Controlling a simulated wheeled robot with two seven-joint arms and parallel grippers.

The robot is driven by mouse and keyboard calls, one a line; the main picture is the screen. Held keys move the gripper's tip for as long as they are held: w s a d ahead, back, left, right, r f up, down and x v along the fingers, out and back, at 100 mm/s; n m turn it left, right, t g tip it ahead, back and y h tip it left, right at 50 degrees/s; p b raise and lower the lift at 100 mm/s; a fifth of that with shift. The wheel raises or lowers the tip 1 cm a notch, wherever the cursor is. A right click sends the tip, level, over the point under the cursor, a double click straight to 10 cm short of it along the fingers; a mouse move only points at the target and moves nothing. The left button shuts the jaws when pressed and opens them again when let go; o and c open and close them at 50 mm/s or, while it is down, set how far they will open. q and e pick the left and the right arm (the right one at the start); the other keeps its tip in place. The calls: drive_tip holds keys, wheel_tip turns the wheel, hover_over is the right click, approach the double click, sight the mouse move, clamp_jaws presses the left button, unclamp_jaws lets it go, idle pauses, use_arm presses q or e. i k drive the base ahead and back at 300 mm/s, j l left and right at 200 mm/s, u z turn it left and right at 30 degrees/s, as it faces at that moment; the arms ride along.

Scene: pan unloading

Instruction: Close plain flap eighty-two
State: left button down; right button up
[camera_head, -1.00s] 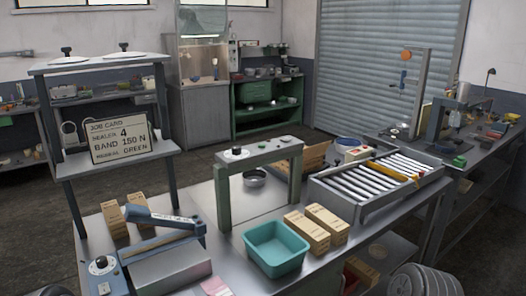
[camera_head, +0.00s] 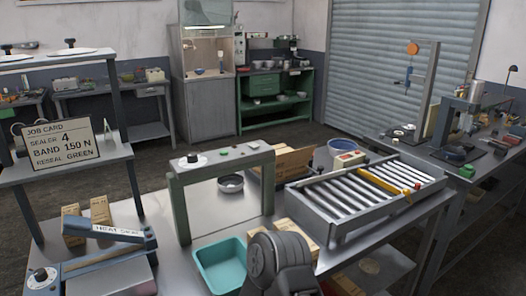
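I cannot make out a flap marked eighty-two. A brown cardboard piece, perhaps an open carton (camera_head: 292,160), shows partly behind the green-grey press frame (camera_head: 180,205). Small brown cartons (camera_head: 100,210) stand at the left of the steel bench, and other cartons (camera_head: 297,236) lie right of the teal bin (camera_head: 222,268), partly hidden by a dark grey link of my own arm. Any markings on the cartons are too small to read. Neither of my grippers shows in the view.
A roller tray (camera_head: 340,225) with a yellow bar covers the bench's right side. A blue-handled sealer (camera_head: 112,232) is at front left. A job card (camera_head: 60,140) stands on the left shelf. A metal bowl (camera_head: 231,184) sits under the press frame. Bare steel shows around the bowl.

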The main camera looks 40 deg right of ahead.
sight(302, 155)
drive_tip(key=l+u, duration=0.1)
drive_tip(key=l, duration=0.4)
drive_tip(key=l+u, duration=0.1)
drive_tip(key=l, duration=0.45)
drive_tip(key=k+l+u, duration=0.1)
drive_tip(key=l, duration=0.4)
drive_tip(key=k+l+u, duration=0.1)
drive_tip(key=l, duration=0.4)
drive_tip(key=l+u, duration=0.1)
drive_tip(key=l, duration=0.45)
drive_tip(key=k+l+u, duration=0.1)
drive_tip(key=l, duration=0.4)
drive_tip(key=k+l, duration=0.15)
drive_tip(key=l, duration=0.25)
drive_tip(key=k+l, duration=0.1)
drive_tip(key=l, duration=0.3)
